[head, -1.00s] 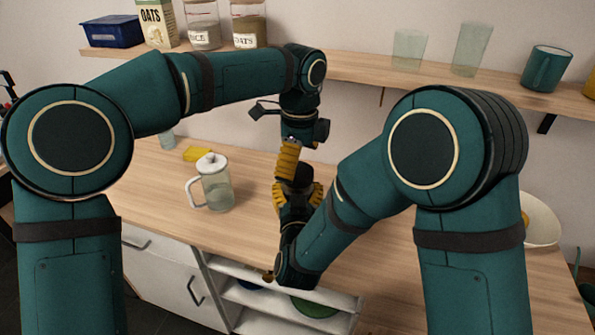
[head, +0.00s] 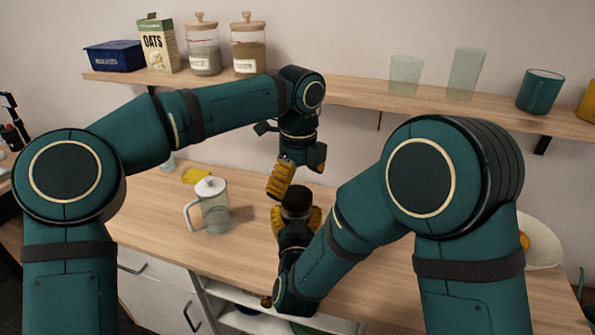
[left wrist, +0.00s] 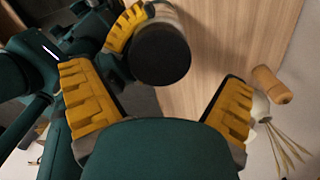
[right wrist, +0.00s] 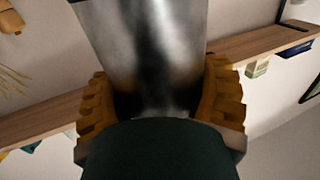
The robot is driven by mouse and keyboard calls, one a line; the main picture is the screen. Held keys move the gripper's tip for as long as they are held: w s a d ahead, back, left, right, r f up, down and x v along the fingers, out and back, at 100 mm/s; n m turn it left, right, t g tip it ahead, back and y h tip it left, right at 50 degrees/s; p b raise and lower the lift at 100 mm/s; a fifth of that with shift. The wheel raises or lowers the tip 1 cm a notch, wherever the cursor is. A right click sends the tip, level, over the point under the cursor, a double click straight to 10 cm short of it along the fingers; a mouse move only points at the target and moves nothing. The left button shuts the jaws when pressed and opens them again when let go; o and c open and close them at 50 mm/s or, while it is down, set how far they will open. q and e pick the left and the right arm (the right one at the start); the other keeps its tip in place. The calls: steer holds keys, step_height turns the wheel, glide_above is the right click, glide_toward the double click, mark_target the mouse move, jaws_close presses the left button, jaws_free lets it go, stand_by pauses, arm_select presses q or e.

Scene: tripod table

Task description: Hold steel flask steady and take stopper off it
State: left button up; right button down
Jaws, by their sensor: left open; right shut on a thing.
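The steel flask (right wrist: 150,45) has a shiny grey metal body, seen close up in the right wrist view. My right gripper (head: 296,222) is shut around its body, with yellow fingers on both sides. The dark round stopper (head: 297,200) tops the flask in the head view. The left wrist view shows the stopper (left wrist: 163,54) from above, with a strip of the flask behind it. My left gripper (head: 281,180) is open and empty, just above and slightly left of the stopper in the head view. In the left wrist view the stopper lies beyond its spread fingers, not between them.
A glass jug (head: 212,212) with a white lid stands on the wooden counter (head: 150,225), left of the grippers. A yellow item (head: 197,175) lies behind it. A wall shelf (head: 360,92) with jars, glasses and a mug runs behind my arms.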

mark_target(297, 193)
arm_select(q)
steer(key=shift+f, duration=2.45)
steer(key=c, duration=1.3)
steer(key=n, duration=0.4)
steer(key=shift+r+n, duration=0.1)
steer(key=shift+n, duration=0.3)
steer(key=n, duration=1.8)
